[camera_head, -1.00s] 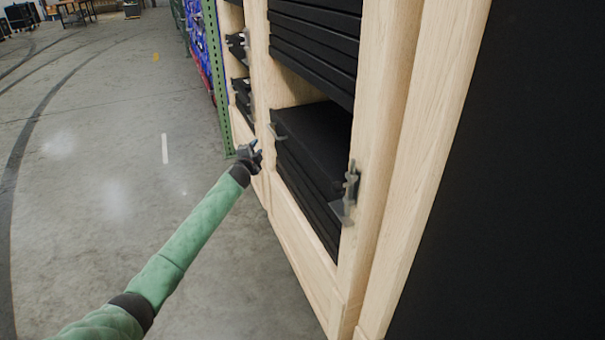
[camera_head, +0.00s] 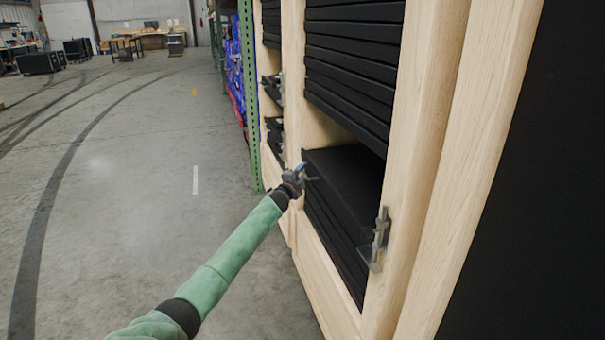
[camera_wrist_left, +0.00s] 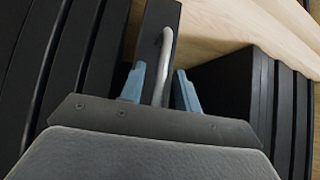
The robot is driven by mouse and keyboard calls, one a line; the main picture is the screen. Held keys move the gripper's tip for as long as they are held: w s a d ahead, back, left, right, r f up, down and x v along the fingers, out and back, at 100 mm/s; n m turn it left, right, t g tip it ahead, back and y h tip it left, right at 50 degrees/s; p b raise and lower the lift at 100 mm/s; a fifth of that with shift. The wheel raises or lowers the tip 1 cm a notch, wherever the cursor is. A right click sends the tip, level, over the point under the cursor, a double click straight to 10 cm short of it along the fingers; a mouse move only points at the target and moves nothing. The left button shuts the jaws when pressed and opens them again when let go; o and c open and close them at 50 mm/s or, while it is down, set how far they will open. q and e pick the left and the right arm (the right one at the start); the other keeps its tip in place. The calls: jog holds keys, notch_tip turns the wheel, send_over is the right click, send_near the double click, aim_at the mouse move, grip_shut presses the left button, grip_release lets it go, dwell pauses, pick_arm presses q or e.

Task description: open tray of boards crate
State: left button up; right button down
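A pale wooden crate (camera_head: 372,308) holds stacks of black boards or trays. The lower stack (camera_head: 345,180) has an open gap above it, and an upper stack (camera_head: 350,65) sits over that. My left gripper (camera_head: 306,176) is at the lower stack's far front edge, by the wooden post. In the left wrist view, its blue fingers (camera_wrist_left: 160,88) are apart, one on each side of a grey curved handle (camera_wrist_left: 164,65) on a black front. Gaps show between the handle and both fingers. My right gripper is not in view.
A metal bracket (camera_head: 378,240) stands out from the near wooden post. A green perforated rack upright (camera_head: 249,90) with blue goods stands behind the crate. The concrete floor (camera_head: 130,200) to the left is clear.

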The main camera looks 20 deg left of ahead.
pick_arm(q)
jog(key=shift+w+d, duration=0.1)
jog(key=shift+w, duration=0.25)
grip_shut()
